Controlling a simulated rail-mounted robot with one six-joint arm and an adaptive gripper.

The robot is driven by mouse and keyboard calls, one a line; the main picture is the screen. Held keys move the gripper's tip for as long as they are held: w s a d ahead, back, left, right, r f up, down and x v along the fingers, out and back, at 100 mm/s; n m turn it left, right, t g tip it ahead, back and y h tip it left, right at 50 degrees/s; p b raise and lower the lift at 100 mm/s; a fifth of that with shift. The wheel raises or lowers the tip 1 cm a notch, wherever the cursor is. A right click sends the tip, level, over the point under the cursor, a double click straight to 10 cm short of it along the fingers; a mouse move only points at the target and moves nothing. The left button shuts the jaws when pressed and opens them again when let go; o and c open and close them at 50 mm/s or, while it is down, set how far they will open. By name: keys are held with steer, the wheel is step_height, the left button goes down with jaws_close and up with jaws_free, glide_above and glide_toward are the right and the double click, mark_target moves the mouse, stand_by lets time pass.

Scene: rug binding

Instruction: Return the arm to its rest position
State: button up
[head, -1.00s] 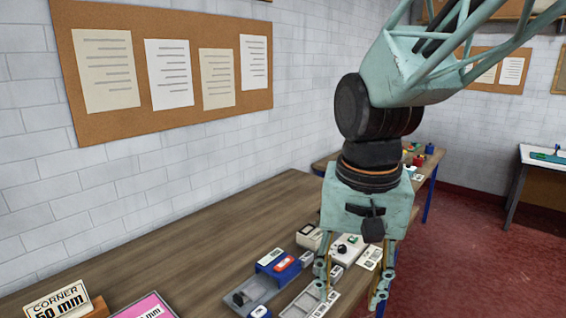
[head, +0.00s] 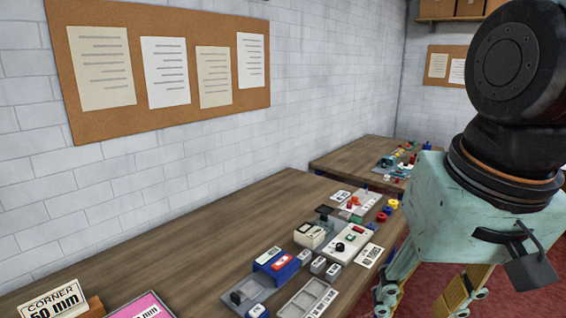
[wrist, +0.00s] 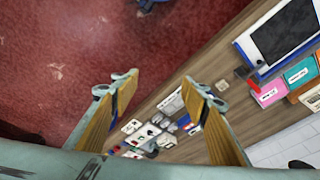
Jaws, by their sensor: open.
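My gripper (wrist: 150,95) is open and empty in the wrist view, its two fingers spread wide. It hangs above the red floor and the edge of the workbench. In the head view my gripper (head: 425,296) is at the lower right, in front of the bench's right side, with its fingertips partly cut off by the bottom edge. My arm's dark wrist joints fill the right side of that view.
The wooden bench (head: 185,235) bears a blue tray block (head: 276,264), a white box with knobs (head: 349,244), a grey tray (head: 306,299) and a "CORNER 50 mm" sign (head: 54,300). A second table (head: 335,160) stands behind. Red floor (wrist: 60,60) is open beside the bench.

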steer(key=s+d+n+t, duration=0.1)
steer(key=s+d, duration=0.1)
steer(key=s, duration=0.4)
steer(key=shift+s+d+r, duration=0.15)
steer(key=shift+d+r, duration=0.1)
steer(key=shift+r, duration=0.2)
stand_by(0.9)
